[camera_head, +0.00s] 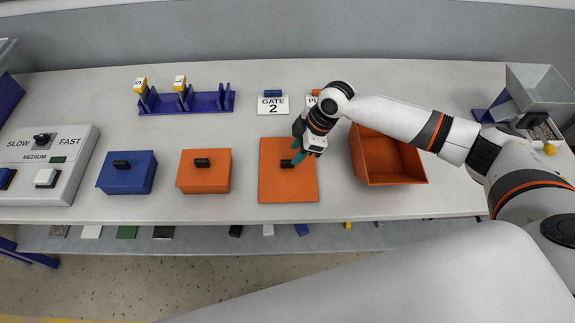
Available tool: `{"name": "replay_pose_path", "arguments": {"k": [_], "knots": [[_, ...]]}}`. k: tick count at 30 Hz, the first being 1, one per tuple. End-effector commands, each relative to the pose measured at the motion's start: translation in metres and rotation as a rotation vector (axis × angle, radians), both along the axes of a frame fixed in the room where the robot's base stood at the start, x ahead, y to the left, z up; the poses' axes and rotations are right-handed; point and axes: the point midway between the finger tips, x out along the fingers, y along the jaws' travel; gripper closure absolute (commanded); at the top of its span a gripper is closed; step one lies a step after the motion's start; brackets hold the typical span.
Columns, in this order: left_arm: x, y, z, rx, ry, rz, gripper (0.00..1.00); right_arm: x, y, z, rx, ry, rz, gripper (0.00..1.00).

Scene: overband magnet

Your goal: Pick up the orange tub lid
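The orange tub lid (288,185) is a flat orange square lying on the table, with a small black handle (286,163) near its middle. My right gripper (299,159) reaches in from the right and points down over the lid. Its green fingertips are at or just beside the right end of the handle. I cannot tell whether they touch it or how far apart they are. The open, empty orange tub (389,181) stands to the right of the lid, partly behind my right arm. My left gripper is not in view.
A smaller orange box (203,184) and a blue box (126,184), both with black handles, stand left of the lid. A grey control panel (44,165) is at far left. Behind are a blue rack (190,103) and a GATE 2 sign (273,106).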

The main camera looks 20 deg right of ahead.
Motion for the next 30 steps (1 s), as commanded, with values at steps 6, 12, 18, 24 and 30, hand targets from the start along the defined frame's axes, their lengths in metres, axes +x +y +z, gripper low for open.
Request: {"name": "replay_pose_path", "arguments": {"k": [6, 12, 18, 24, 30], "knots": [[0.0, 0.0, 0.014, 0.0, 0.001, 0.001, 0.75, 0.003, 0.015, -0.025, 0.0, 0.003, 0.001, 0.62], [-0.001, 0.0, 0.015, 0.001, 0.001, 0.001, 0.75, 0.005, 0.02, -0.045, -0.002, 0.002, -0.001, 0.62], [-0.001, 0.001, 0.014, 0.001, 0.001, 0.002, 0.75, 0.006, 0.021, -0.046, -0.001, 0.0, 0.0, 0.62], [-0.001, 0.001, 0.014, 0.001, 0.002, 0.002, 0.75, 0.006, 0.021, -0.046, -0.001, 0.0, 0.0, 0.9], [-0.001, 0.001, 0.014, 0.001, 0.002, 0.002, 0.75, 0.006, 0.021, -0.045, -0.001, 0.0, 0.0, 1.0]]}}
